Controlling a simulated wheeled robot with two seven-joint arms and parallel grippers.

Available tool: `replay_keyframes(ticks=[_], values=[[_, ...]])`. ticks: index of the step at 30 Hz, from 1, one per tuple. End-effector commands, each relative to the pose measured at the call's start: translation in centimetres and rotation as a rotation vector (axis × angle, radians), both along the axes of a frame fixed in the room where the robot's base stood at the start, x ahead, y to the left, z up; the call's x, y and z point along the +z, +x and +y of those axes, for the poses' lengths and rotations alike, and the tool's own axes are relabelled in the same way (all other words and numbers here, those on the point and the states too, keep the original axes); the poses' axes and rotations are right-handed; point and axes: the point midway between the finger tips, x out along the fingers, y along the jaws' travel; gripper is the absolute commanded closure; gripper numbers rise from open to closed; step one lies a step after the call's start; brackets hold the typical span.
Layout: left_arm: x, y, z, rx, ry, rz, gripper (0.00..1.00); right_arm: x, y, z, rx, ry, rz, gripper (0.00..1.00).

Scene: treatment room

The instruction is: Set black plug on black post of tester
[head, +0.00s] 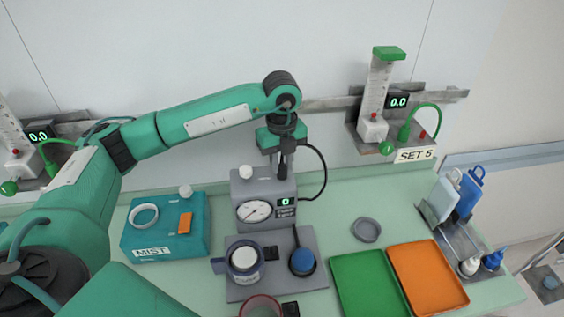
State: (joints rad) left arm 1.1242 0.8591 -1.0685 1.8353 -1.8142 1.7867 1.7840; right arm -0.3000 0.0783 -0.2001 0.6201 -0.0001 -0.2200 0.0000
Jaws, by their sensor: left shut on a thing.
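The tester (251,190) is a grey box with a round white dial, a white knob and a small display reading 0 in green. It stands upright at the centre of the counter. My left gripper (285,150) points down over the right part of the tester's top and is shut on the black plug (288,146). A black cable loops from the plug to the right and back down beside the tester. A dark upright piece shows just below the plug; I cannot tell plug from black post there, or whether they touch. My right gripper is not in view.
A teal MIST box (165,252) stands left of the tester. In front, a grey base (242,293) carries a white-and-blue cup and a blue round piece. Green (370,285) and orange (428,278) trays lie right. A grey ring dish (367,230) sits behind them.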

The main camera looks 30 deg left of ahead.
Motion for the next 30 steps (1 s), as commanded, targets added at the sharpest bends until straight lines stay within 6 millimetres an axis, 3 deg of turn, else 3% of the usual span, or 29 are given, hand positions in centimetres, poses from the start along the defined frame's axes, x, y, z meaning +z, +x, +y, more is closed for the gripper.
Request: replay_keyframes(ticks=[13,14,18,30], values=[[-0.85,-0.05,0.21,0.002,0.001,0.013,1.0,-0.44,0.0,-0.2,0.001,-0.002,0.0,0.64],[-0.86,-0.05,0.21,0.002,0.001,0.013,0.74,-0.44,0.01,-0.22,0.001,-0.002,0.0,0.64],[-0.91,-0.07,0.21,0.003,0.002,0.014,0.51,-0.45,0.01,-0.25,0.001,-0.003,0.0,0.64],[-0.45,-0.07,0.23,0.003,0.002,0.015,0.51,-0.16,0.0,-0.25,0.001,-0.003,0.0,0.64]])
